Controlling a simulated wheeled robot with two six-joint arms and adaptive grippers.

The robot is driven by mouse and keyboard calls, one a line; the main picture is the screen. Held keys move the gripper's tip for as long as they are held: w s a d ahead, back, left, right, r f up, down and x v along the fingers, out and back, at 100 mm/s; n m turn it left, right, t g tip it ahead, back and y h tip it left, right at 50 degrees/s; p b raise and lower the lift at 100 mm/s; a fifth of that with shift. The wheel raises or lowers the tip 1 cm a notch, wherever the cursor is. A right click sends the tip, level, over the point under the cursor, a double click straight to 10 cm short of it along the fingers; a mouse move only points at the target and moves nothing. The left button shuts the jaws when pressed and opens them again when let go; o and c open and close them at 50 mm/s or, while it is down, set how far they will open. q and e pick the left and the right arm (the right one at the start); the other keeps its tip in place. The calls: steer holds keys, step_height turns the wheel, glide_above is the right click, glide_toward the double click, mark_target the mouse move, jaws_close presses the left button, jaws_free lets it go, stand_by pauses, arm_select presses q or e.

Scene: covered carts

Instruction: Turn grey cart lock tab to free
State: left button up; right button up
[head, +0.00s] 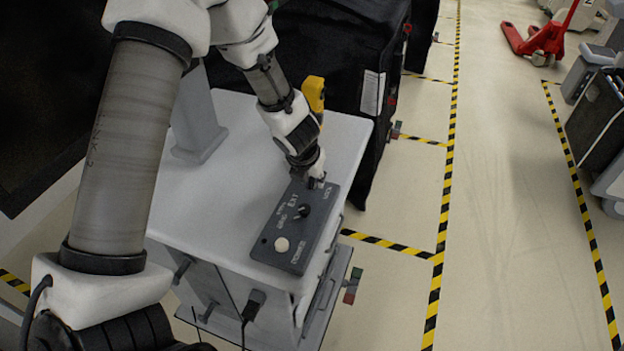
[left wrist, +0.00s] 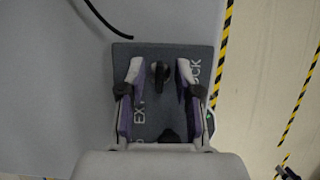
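The grey cart (head: 230,185) stands in the middle of the head view, with a dark control panel (head: 264,250) on its top. A black tab near the panel's LOCK lettering shows in the left wrist view (left wrist: 160,73). My left gripper (head: 315,184) is over the panel's far end and mostly hides this tab in the head view. In the left wrist view the gripper (left wrist: 160,72) is open. Its two fingers stand on either side of the tab with gaps; contact is not visible. My right gripper is out of view.
The panel also bears a black knob (head: 303,211) and a pale round button (head: 281,244). A yellow upright piece (head: 314,92) stands at the cart's back edge. Black covered carts (head: 345,50) stand behind. A red pallet jack (head: 540,38) is far right; the aisle floor is clear.

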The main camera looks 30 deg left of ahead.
arm_select(q)
steer(key=shift+w, duration=0.2)
steer(key=shift+s, duration=0.15)
steer(key=shift+s+r, duration=0.3)
steer(key=shift+s, duration=0.1)
jaws_close()
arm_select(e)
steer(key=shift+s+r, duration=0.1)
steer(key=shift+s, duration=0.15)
